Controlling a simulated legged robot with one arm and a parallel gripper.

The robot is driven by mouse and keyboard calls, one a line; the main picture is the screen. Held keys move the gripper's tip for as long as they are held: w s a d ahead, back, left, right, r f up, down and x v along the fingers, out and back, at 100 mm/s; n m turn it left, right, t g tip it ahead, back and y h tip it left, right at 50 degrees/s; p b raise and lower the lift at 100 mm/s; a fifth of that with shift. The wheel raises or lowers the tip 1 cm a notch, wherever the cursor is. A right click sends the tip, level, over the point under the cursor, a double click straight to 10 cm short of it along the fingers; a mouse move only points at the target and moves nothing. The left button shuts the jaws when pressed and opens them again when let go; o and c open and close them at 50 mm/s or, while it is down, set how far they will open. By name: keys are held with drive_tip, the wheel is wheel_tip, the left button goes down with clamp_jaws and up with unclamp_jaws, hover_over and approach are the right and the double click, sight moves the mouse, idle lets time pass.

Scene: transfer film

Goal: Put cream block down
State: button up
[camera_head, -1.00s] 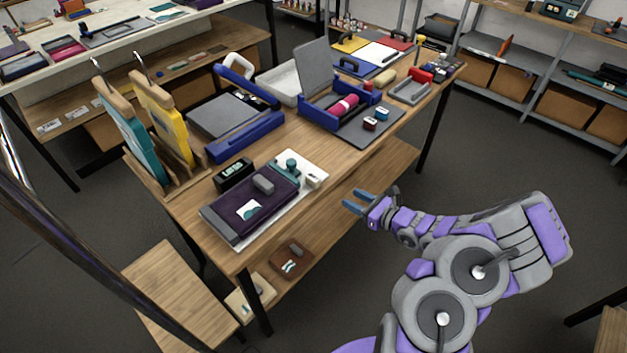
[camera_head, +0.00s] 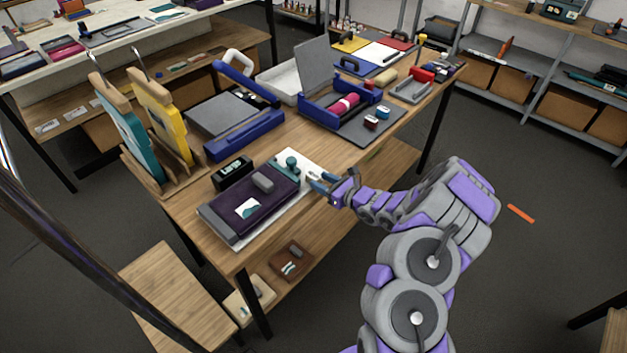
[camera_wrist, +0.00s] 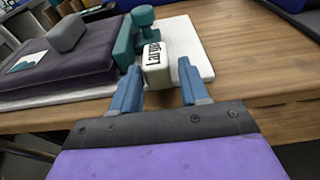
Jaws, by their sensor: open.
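The cream block (camera_wrist: 157,75) stands on the white board (camera_wrist: 188,52) at the table's front edge, with black lettering that reads like "Large" on its top. It stands between the tips of my open gripper (camera_wrist: 158,66), with a gap on the right and the left finger close to its side. In the head view my gripper (camera_head: 316,181) reaches over the board's right end and largely covers the block. A teal stamp-like knob (camera_wrist: 146,22) stands just behind the block, beside a teal bar (camera_wrist: 124,45).
A dark purple pad (camera_head: 254,202) with a grey block (camera_head: 263,184) lies left of the gripper. A black labelled box (camera_head: 232,171) is behind it. Blue-framed devices (camera_head: 245,135) stand farther back. Bare wood lies right of the board.

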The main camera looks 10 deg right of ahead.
sight(319, 181)
drive_tip(key=x, duration=0.4)
drive_tip(key=shift+a+b, duration=0.15)
drive_tip(key=shift+b, duration=0.2)
drive_tip(key=shift+s, duration=0.1)
drive_tip(key=shift+c, duration=0.3)
drive_tip(key=c, duration=0.7)
drive_tip(key=shift+c, duration=0.2)
